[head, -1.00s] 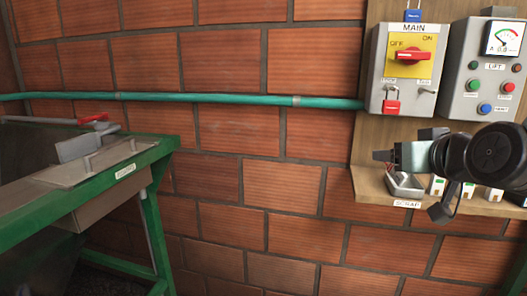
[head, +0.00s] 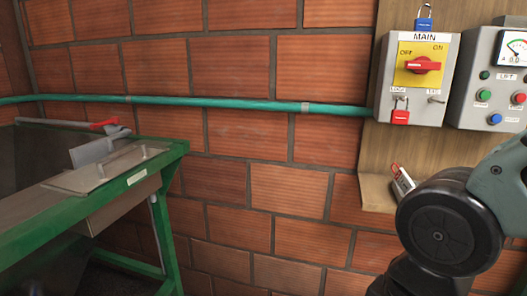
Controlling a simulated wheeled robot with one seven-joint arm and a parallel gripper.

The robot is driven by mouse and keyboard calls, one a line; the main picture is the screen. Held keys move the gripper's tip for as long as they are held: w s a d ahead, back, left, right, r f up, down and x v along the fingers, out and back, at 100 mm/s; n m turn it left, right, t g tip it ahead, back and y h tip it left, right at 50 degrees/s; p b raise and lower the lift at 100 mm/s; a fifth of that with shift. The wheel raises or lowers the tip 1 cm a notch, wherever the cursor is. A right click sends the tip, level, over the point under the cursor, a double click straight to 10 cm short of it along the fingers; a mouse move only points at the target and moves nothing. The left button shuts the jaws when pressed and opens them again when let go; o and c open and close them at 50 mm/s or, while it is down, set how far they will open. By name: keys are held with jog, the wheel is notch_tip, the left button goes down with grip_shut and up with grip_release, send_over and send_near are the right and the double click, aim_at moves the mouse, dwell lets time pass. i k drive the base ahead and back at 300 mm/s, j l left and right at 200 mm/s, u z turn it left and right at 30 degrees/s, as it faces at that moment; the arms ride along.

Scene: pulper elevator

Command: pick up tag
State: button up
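A small white tag-like piece with red and dark markings (head: 402,181) shows tilted above the left end of the wooden shelf, beside my arm. I cannot tell whether it rests on something or is held. My arm's large dark round joint fills the lower right and covers most of the shelf. My gripper is not visible; my own arm links stand in front of that area.
The MAIN switch box (head: 415,78) has a red rotary handle, a red padlock (head: 400,117) below and a blue padlock (head: 424,20) on top. The LIFT box (head: 495,92) is right of it. A green pipe (head: 220,103) crosses the brick wall. A green-framed machine (head: 120,172) stands left.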

aim_at(401, 178)
jog(key=i+j, duration=0.8)
jog(key=z, duration=0.45)
jog(key=i+j+z, duration=0.1)
jog(key=z, duration=0.75)
jog(key=j+z, duration=0.15)
jog(key=z, duration=0.3)
jog(key=j+z, duration=0.1)
jog(key=z, duration=0.35)
